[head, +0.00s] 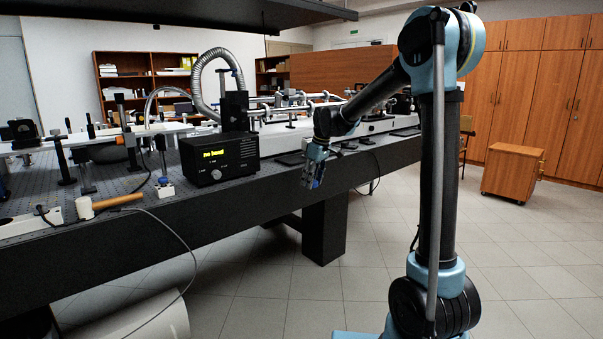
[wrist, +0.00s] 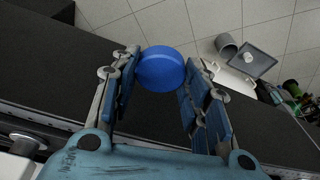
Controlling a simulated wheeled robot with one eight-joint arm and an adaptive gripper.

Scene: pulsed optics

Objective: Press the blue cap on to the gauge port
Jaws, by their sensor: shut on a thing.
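The blue cap (wrist: 162,68) is a short, round, bright blue piece in the wrist view, held between the fingertips of my gripper (wrist: 160,78). The blue finger pads stand on both sides of it. In the head view my gripper (head: 315,172) hangs at the front edge of the optical bench, right of the black display box; the cap cannot be made out there. I cannot pick out the gauge port in either view.
The black box (head: 222,168) with yellow display text stands on the dark bench (head: 240,196), with a ribbed metal hose (head: 198,82) behind it. A mallet (head: 110,203) lies at the front left edge. Tiled floor (head: 390,225) is open at right, with a wooden cabinet (head: 512,172).

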